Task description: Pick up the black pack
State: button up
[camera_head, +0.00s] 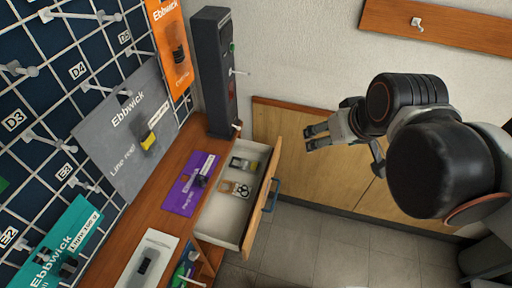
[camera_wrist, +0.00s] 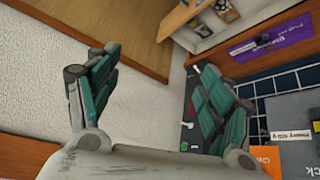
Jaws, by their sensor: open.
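No thing is plainly labelled as the black pack, and I cannot tell which one it is. Candidates in the head view are a dark pack with a yellowish part (camera_head: 243,163) in the open drawer and a black item on a white card (camera_head: 146,262) on the bench. A tan pack with black parts (camera_head: 235,188) also lies in the drawer. My gripper (camera_head: 312,138) is open and empty, in the air right of the drawer and apart from all of these. In the wrist view its fingers (camera_wrist: 160,92) are spread, with pale wall between them.
The open drawer (camera_head: 222,222) juts from the wooden bench (camera_head: 157,214). A purple card (camera_head: 188,184) lies on the bench beside it. A tall dark post (camera_head: 214,75) stands at the bench's back. A grid panel with hung cards fills the left. Floor right of the drawer is clear.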

jog(key=w+a+f+n+g+y, duration=0.1)
jog(key=w+a+f+n, duration=0.2)
jog(key=w, duration=0.7)
jog(key=n+g+y+b, duration=0.3)
jog(key=n+g, duration=0.1)
jog(key=n, duration=0.6)
send_over(249, 164)
jog(key=d, duration=0.3)
jog(key=f, duration=3.5)
jog(key=shift+s+a+f, duration=0.2)
jog(key=shift+s+f, duration=0.2)
jog(key=shift+b+x, duration=1.4)
jog(key=shift+x, duration=1.5)
jog(key=shift+a+r, duration=0.15)
jog(key=shift+f, duration=0.3)
